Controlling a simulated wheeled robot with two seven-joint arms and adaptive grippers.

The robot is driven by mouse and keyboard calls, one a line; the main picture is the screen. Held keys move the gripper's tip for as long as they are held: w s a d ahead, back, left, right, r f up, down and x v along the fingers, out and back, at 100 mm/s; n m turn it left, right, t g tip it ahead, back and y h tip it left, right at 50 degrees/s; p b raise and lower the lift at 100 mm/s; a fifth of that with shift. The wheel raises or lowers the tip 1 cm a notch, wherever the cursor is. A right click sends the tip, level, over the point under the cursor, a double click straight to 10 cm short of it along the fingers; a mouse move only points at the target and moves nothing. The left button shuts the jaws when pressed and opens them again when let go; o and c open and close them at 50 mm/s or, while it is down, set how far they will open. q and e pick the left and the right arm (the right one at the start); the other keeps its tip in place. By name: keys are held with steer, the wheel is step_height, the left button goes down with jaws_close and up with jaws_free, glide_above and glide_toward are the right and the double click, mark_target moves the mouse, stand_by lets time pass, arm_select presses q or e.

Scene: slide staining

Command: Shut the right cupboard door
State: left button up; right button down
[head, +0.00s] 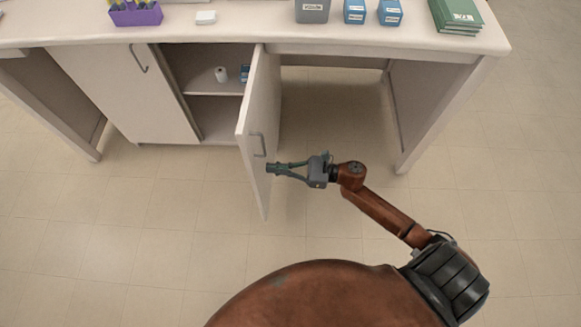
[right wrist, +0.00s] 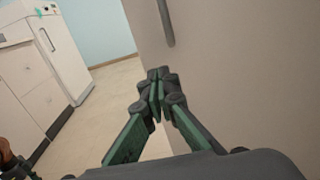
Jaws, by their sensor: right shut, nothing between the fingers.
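The right cupboard door (head: 262,108) stands wide open, swung out toward me from the cupboard under the bench. Its handle (head: 258,145) is on the door face, near the free edge. My right gripper (head: 270,168) is shut and empty, just right of the door's free edge and a little below the handle. In the right wrist view the shut fingertips (right wrist: 157,75) are close to the door face (right wrist: 240,70), with the handle (right wrist: 166,22) above them. I cannot tell whether they touch the door. My left gripper is not in view.
The left cupboard door (head: 125,90) is shut. Inside the open cupboard, a white container (head: 221,75) and a blue box (head: 245,73) stand on the shelf (head: 200,84). The bench top (head: 270,35) overhangs an open knee space right of the door. The floor (head: 180,220) in front is clear.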

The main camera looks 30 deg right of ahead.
mark_target(254, 167)
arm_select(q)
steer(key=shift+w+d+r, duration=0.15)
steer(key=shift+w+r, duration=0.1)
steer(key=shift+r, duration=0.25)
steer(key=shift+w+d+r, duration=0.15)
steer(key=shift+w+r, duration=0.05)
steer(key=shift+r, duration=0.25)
arm_select(e)
steer(key=shift+x, duration=1.7)
